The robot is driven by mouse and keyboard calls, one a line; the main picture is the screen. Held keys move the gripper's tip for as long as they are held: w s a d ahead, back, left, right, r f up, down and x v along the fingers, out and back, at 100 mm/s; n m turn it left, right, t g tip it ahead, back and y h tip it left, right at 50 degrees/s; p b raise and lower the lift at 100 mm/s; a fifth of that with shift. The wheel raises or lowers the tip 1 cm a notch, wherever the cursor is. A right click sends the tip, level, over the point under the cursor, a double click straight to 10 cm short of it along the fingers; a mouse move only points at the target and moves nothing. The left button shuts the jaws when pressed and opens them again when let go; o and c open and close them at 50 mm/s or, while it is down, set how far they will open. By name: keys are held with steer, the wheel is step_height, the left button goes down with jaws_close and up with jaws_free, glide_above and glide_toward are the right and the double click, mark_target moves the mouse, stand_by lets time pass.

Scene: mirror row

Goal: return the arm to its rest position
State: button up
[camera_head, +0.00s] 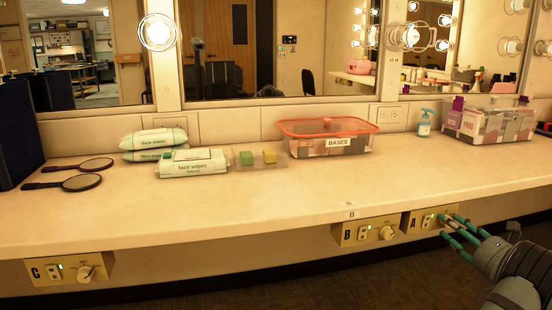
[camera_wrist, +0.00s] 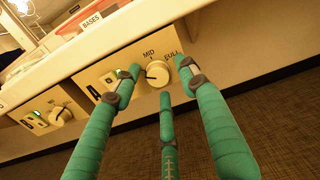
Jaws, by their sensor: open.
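My gripper (camera_head: 449,226) has three green fingers and reaches in from the lower right in the head view, at panel A (camera_head: 411,222) under the counter's front edge. In the wrist view its fingers (camera_wrist: 160,76) are spread, with nothing gripped. The white knob (camera_wrist: 158,73) of panel A shows between the fingertips, under the marks "MID" and "FULL". I cannot tell whether a finger touches the knob. In the head view this knob is hidden behind the fingers.
Panel B (camera_head: 366,232) and panel C (camera_head: 70,268) hang under the long counter (camera_head: 240,205). On it stand a "BASES" box (camera_head: 335,146), wipes packs (camera_head: 193,169), hand mirrors (camera_head: 80,182), a pump bottle (camera_head: 424,124) and a clear box (camera_head: 487,125). The floor below looks clear.

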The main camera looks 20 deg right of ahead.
steer(key=m+p, duration=0.2)
steer(key=m, duration=0.2)
steer(key=m+p, duration=0.2)
steer(key=m, duration=0.3)
steer(key=m+p, duration=0.2)
steer(key=m, duration=0.2)
steer(key=shift+a+m, duration=0.25)
steer(key=shift+m, duration=0.15)
steer(key=shift+r, duration=0.1)
